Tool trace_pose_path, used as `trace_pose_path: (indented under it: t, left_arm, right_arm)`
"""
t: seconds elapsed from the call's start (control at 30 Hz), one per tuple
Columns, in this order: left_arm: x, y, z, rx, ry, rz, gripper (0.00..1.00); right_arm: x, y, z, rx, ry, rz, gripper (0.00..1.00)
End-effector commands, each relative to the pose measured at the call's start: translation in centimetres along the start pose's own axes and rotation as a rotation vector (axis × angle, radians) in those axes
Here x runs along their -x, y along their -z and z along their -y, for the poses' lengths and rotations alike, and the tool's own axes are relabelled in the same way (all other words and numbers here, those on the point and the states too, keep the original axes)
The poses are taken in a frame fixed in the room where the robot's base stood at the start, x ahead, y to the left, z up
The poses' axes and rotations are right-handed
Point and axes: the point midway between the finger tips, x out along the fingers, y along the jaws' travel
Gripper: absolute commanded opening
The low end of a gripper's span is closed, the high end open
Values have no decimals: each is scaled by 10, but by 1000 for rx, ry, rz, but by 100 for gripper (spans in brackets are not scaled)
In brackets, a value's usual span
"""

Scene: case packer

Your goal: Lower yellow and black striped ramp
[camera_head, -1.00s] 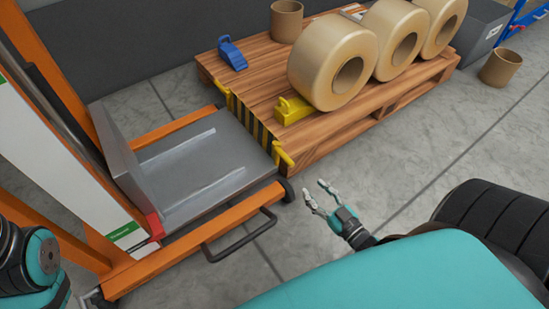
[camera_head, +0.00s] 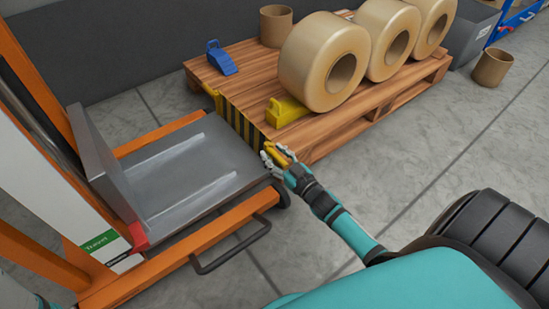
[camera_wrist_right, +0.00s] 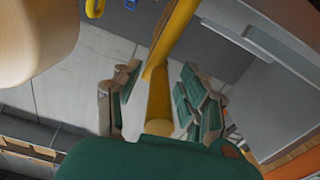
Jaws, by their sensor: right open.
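The yellow and black striped ramp (camera_head: 241,122) stands upright between the lift's grey platform (camera_head: 185,175) and the wooden pallet. It has a yellow handle at each end; the far one (camera_head: 212,97) is free. My right gripper (camera_head: 272,158) is at the near yellow handle (camera_head: 279,152). In the right wrist view, the yellow handle (camera_wrist_right: 160,95) runs between the two spread fingers of my right gripper (camera_wrist_right: 158,80). The fingers partly hide the handle in the head view. My left gripper is out of view.
The pallet (camera_head: 330,132) carries large tan tape rolls (camera_head: 313,58), a yellow wedge (camera_head: 287,111), a blue wedge (camera_head: 222,60) and a cardboard core (camera_head: 275,27). The orange lift frame (camera_head: 185,258) has a black handle (camera_head: 235,248).

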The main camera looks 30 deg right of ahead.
Motion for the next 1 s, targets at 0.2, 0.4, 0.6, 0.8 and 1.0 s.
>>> trace_pose_path:
  t: [0.2,0.4,0.6,0.8,1.0]
  left_arm:
    - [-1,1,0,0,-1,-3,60]
    - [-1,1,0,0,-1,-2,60]
    - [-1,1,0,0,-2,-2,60]
    - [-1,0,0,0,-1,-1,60]
    - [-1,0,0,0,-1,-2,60]
  right_arm:
    - [-2,0,0,0,0,2,42]
    - [-2,0,0,0,0,1,28]
    - [-2,0,0,0,0,1,1]
    - [-2,0,0,0,0,1,0]
    - [-2,0,0,-2,0,1,0]
